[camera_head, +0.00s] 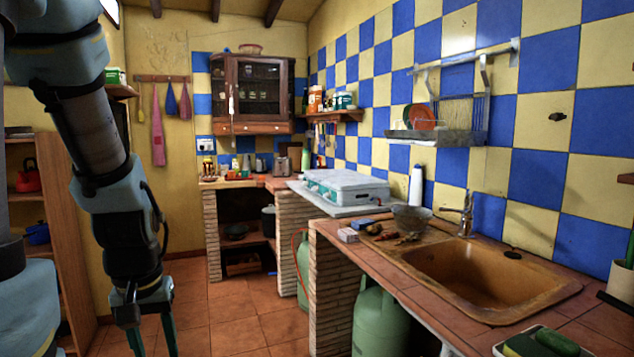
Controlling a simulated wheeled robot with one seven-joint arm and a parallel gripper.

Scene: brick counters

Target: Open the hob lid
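The hob (344,192) is a low pale teal and white unit on the back counter, left of the sink. Its white lid (343,178) lies flat on top and looks closed. My gripper (152,340) hangs pointing down at the lower left, well apart from the hob, above the tiled floor. Its two teal fingers are spread with a gap between them, and nothing shows in the gap. The fingertips run close to or past the bottom edge of the view.
A brown sink (490,275) with a faucet (466,213) is set in the right counter. A metal bowl (411,217) and a white roll (415,187) stand near the hob. Green gas bottles (379,322) stand below. The tiled floor (235,318) ahead is clear.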

